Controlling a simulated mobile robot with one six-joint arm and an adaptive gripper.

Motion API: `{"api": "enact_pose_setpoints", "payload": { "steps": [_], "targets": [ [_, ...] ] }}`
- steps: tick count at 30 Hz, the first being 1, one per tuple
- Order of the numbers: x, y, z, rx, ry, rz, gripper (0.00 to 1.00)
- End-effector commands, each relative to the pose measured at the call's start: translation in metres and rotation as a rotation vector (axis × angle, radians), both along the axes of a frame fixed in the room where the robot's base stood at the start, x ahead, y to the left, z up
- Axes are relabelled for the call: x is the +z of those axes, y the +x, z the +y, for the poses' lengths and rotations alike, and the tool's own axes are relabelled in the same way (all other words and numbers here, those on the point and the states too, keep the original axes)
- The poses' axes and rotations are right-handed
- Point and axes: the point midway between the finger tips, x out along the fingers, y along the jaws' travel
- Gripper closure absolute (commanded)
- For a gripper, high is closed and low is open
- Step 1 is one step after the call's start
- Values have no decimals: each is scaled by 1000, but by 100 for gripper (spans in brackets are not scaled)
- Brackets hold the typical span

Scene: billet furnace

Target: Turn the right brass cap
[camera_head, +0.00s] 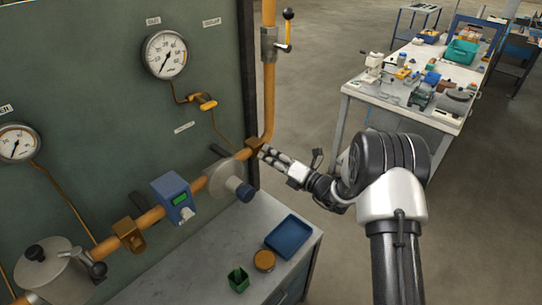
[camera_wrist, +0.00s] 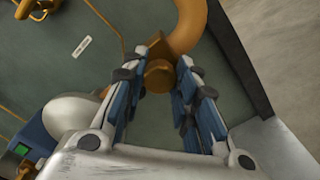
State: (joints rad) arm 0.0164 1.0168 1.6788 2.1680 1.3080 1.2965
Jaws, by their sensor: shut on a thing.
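The right brass cap (camera_head: 252,143) sits on the copper pipe beside its bend, near the right edge of the green panel. My gripper (camera_head: 263,152) reaches it from the right, with its fingertips at the cap. In the wrist view the cap (camera_wrist: 158,76) lies between the fingertips of my gripper (camera_wrist: 170,64), and the fingers are shut on it. The cap's far side and the exact finger contact are hidden. Another brass cap (camera_head: 128,235) sits further left along the pipe.
A grey round flange (camera_head: 222,180) and a blue meter box (camera_head: 173,197) sit on the pipe left of my gripper. Below, a bench holds a blue tray (camera_head: 288,236), an orange round tin (camera_head: 264,261) and a green cup (camera_head: 238,279). A cluttered table (camera_head: 440,122) stands behind.

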Motion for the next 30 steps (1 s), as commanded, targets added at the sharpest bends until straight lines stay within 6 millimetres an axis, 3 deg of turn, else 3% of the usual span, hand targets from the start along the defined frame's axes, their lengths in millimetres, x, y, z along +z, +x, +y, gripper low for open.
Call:
{"api": "enact_pose_setpoints", "payload": {
  "steps": [11,12,21,30],
  "targets": [
    [0,0,0,0,2,2,96],
    [0,0,0,0,2,2,71],
    [0,0,0,0,2,2,52],
    [0,0,-1,0,2,2,52]
  ]
}}
